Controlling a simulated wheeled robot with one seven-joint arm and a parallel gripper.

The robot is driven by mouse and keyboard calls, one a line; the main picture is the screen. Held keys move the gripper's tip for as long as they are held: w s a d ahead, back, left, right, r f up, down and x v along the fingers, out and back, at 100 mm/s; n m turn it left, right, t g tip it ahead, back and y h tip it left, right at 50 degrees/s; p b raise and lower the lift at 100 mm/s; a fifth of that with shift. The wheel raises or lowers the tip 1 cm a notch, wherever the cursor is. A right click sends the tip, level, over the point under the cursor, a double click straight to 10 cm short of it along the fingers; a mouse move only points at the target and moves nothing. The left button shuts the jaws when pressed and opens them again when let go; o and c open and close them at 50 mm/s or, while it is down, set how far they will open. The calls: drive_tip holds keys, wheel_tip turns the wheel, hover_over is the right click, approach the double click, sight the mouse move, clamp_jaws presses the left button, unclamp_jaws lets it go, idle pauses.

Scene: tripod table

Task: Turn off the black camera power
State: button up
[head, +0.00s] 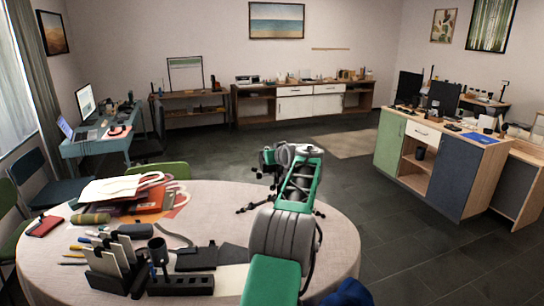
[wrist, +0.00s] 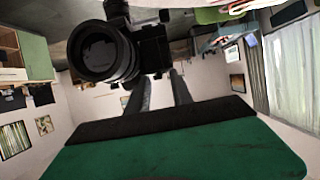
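The black camera (wrist: 105,50) fills the upper left of the wrist view, which is turned upside down. Its round lens faces my wrist, and a dark mount (wrist: 117,12) joins it at the top of the picture. My gripper (wrist: 160,80) points toward the camera, with its two dark fingers apart and wall showing between them. I cannot tell whether a fingertip touches the camera body. In the head view my green and grey arm hides the camera. Thin black tripod legs (head: 245,210) show beside my arm, standing on the round table (head: 340,235). The power control is not distinguishable.
On the table's left lie folders and bags (head: 135,195), a green roll (head: 90,218) and a red notebook (head: 44,227). A black organiser (head: 180,285) and pen holders stand at the front. A green stool or chair back (head: 170,170) is behind the table.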

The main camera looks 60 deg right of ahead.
drive_tip(key=shift+s, duration=0.1)
drive_tip(key=b+v, duration=0.3)
drive_tip(key=v, duration=0.4)
drive_tip(key=shift+s+a+r, duration=0.15)
drive_tip(key=shift+a+r, duration=0.05)
drive_tip(key=shift+a, duration=0.05)
